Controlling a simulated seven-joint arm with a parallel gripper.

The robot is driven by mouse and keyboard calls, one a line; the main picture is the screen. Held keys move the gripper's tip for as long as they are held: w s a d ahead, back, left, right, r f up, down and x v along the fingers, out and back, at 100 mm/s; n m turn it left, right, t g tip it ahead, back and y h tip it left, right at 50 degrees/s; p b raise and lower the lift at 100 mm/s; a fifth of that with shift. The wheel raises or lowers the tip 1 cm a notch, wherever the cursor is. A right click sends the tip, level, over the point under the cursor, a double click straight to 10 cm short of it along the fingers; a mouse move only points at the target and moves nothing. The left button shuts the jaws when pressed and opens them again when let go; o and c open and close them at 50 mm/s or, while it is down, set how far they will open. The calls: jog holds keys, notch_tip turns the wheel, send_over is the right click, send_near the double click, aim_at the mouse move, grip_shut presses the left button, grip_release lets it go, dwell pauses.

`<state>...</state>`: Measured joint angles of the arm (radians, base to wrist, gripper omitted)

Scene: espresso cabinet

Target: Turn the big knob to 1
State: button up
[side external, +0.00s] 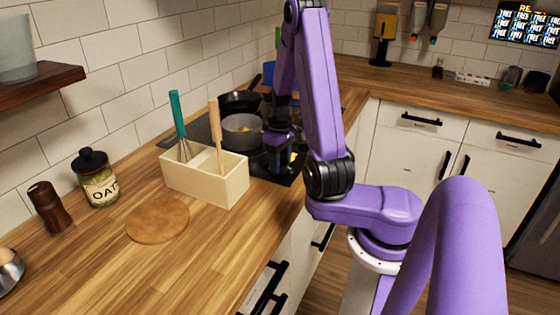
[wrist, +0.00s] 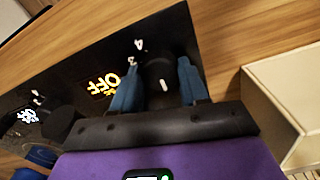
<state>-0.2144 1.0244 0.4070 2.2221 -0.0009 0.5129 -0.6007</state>
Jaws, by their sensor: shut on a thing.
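In the wrist view, a round black knob (wrist: 157,69) sits on the black cooktop panel (wrist: 100,55), between the two blue fingers of my gripper (wrist: 158,80). The fingers are shut on it, one at each side. A short white mark shows on the knob. An orange lit "OFF" (wrist: 103,85) is left of the held knob, and a white figure that looks like a 4 (wrist: 138,44) is above it. A second black knob (wrist: 61,121) is at the left. In the side view my gripper is low at the cooktop (side external: 207,128), and the knob cannot be made out.
A pot (side external: 241,130) and a dark pan (side external: 238,101) stand on the cooktop. A pale wooden box (side external: 190,180) with a whisk and another utensil stands beside it; its edge shows at the wrist view's right (wrist: 265,115). An oats jar (side external: 98,180) and round board (side external: 157,220) are farther left.

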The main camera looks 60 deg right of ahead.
jog(key=shift+m, duration=1.5)
jog(key=o, duration=1.1)
jog(key=shift+c, duration=0.2)
notch_tip(320, 180, up, 18)
jog(key=shift+f, duration=0.25)
